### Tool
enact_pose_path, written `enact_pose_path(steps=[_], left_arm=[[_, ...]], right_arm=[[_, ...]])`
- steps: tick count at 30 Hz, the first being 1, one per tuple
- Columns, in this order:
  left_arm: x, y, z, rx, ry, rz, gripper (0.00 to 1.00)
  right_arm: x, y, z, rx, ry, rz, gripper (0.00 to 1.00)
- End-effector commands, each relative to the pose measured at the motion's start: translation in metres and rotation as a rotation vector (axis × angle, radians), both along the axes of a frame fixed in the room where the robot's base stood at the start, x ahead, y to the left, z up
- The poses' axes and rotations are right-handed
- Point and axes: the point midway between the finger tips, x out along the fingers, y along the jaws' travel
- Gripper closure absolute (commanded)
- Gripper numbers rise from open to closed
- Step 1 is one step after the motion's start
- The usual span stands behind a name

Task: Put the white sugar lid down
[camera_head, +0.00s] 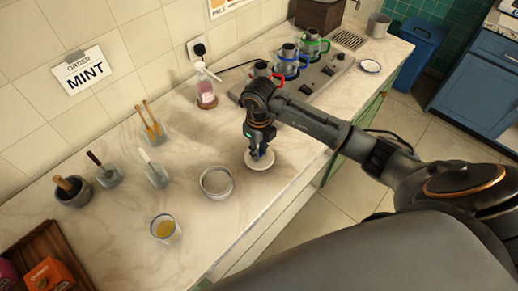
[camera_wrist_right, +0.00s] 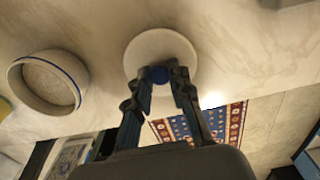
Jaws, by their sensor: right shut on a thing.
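The white sugar lid (camera_head: 259,161) is a round white disc with a blue knob, near the front edge of the counter. In the wrist view the lid (camera_wrist_right: 150,49) lies under my fingers, and its blue knob (camera_wrist_right: 158,75) sits between the fingertips. My right gripper (camera_head: 258,150) points down at the lid and is shut on its knob; it also shows in the wrist view (camera_wrist_right: 160,80). I cannot tell whether the lid touches the counter. The open sugar bowl (camera_head: 216,182) stands just left of the lid. My left gripper is not in view.
A glass with yellow liquid (camera_head: 165,228) stands front left. Holders with utensils (camera_head: 152,127) and a mortar (camera_head: 73,191) stand further left. A pink-filled bottle (camera_head: 205,95) and a stove with colored pots (camera_head: 300,70) are behind. Bare counter (camera_head: 225,140) lies between.

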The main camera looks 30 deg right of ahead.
Motion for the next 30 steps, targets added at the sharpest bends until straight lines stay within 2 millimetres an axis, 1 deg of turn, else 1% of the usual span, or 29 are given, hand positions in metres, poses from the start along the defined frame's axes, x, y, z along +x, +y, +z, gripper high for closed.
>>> enact_pose_path(steps=[1, 3, 6, 11, 15, 16, 17, 18, 19, 27, 30], left_arm=[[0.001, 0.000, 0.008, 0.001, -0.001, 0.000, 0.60], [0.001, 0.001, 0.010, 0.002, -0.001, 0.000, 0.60], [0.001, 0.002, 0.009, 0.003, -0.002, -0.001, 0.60], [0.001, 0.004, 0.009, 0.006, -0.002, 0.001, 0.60], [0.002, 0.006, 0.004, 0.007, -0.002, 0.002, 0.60], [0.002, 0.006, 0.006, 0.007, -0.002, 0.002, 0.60], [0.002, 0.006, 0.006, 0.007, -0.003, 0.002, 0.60], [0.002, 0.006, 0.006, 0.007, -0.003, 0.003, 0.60], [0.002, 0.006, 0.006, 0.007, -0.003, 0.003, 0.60], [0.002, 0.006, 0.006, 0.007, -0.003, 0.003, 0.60], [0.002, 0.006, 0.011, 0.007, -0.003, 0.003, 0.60]], right_arm=[[-0.001, 0.001, -0.003, 0.002, 0.003, -0.002, 1.00], [0.000, 0.001, -0.009, 0.002, 0.002, -0.001, 1.00], [0.000, 0.000, -0.013, 0.001, -0.002, 0.000, 1.00], [0.000, 0.000, -0.014, 0.001, -0.003, 0.000, 1.00], [0.001, 0.000, -0.018, 0.001, -0.003, 0.000, 1.00], [0.001, 0.000, -0.016, 0.001, -0.003, -0.001, 0.73], [0.001, 0.000, -0.016, 0.001, -0.003, -0.001, 0.67], [0.001, 0.000, -0.016, 0.001, -0.003, -0.001, 0.59], [0.000, 0.000, -0.016, 0.001, -0.002, -0.001, 0.57], [0.000, 0.000, -0.016, 0.001, -0.002, -0.001, 0.57], [0.000, 0.001, -0.010, 0.002, -0.002, -0.001, 0.57]])
